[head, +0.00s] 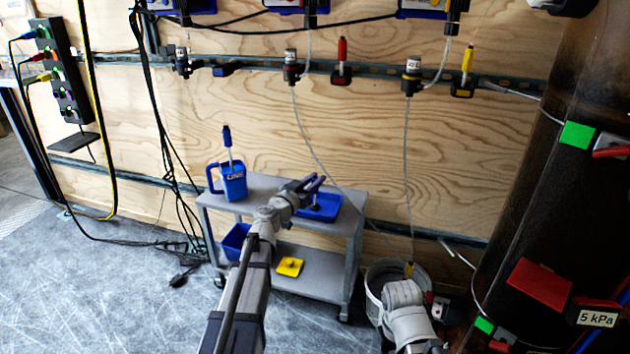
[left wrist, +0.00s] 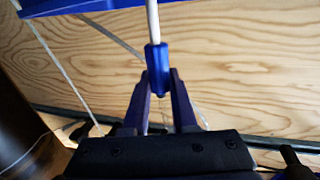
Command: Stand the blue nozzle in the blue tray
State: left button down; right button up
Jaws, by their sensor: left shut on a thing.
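My left gripper (head: 314,182) is over the blue tray (head: 332,212) on the grey cart's top. In the left wrist view the left gripper (left wrist: 160,95) is shut on the blue nozzle (left wrist: 157,65), with its blue part between the fingertips. Its pale rod runs out of the top of that view, past a flat blue thing that seems to be the tray. A small dark piece (head: 315,207) shows in the tray under the gripper. Whether the nozzle touches the tray is hidden. My right arm shows at lower right, but its gripper does not.
A blue jug (head: 233,184) with a blue-topped pale stick stands left on the cart (head: 270,184). The lower shelf carries a blue bin (head: 234,243) and a yellow piece (head: 289,267). A white bucket (head: 376,285) stands at right. Hoses hang along the wooden wall.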

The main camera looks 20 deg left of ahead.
pick_arm(q)
jog(key=shift+f, duration=0.1)
jog(key=c, duration=0.6)
grip_release()
jog(key=shift+c, duration=0.2)
jog(key=v, duration=0.7)
jog(key=shift+s, duration=0.35)
jog(key=shift+a, duration=0.15)
